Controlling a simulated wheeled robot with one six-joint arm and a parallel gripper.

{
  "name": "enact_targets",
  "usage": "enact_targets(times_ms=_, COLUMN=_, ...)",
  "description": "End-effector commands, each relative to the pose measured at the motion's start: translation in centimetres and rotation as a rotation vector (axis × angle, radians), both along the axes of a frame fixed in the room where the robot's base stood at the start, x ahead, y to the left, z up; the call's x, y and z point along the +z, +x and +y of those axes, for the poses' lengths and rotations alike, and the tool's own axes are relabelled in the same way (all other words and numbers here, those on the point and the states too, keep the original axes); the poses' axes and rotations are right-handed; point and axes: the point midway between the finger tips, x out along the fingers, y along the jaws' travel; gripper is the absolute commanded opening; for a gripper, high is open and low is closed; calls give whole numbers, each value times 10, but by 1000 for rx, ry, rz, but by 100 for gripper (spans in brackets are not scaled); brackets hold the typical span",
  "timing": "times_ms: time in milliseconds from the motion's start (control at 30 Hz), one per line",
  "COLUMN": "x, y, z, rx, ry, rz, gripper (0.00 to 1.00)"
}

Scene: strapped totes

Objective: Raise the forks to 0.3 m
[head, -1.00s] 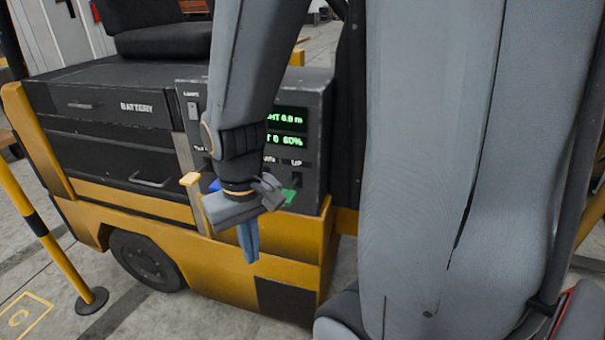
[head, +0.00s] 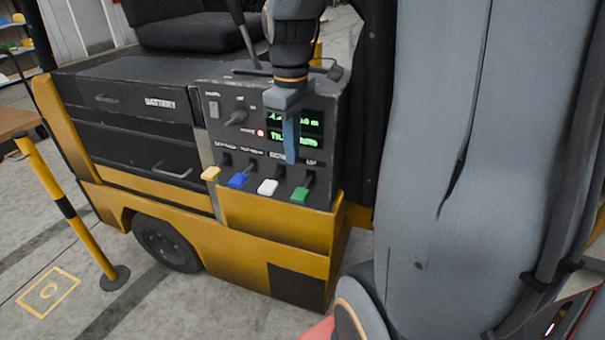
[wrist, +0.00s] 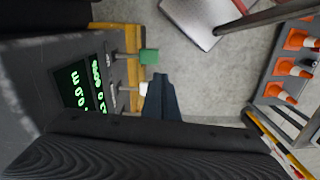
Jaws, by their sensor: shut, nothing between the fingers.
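The forklift's control panel (head: 225,140) has a row of levers with orange (head: 210,174), blue (head: 238,181), white (head: 267,187) and green (head: 300,194) knobs. The label above the green one is too small to read surely. Green-lit displays (head: 312,119) sit above the levers, partly hidden by my gripper (head: 291,160). My gripper is shut and empty, pointing down in front of the displays, above the white and green knobs. In the wrist view, my gripper's fingers (wrist: 163,98) show beside the white knob (wrist: 144,89) and the green knob (wrist: 149,56). The display (wrist: 80,88) is there too.
A key-like switch (head: 236,118) and a small red light are on the panel. A yellow-black post (head: 66,208) stands at left, near a table edge (head: 15,120). Orange cones (wrist: 292,68) on a rack show in the wrist view.

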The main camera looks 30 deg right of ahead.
Motion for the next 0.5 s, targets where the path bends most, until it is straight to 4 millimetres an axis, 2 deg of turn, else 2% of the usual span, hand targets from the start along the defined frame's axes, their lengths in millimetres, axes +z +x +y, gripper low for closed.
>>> enact_targets(times_ms=33, x=15, y=3, z=-11, rx=33, ry=0, rz=0, gripper=0)
enact_targets(times_ms=133, x=28, y=6, z=-22, rx=88, ry=1, rz=2, gripper=0)
enact_targets(times_ms=500, x=31, y=6, z=-25, rx=112, ry=2, rz=4, gripper=0)
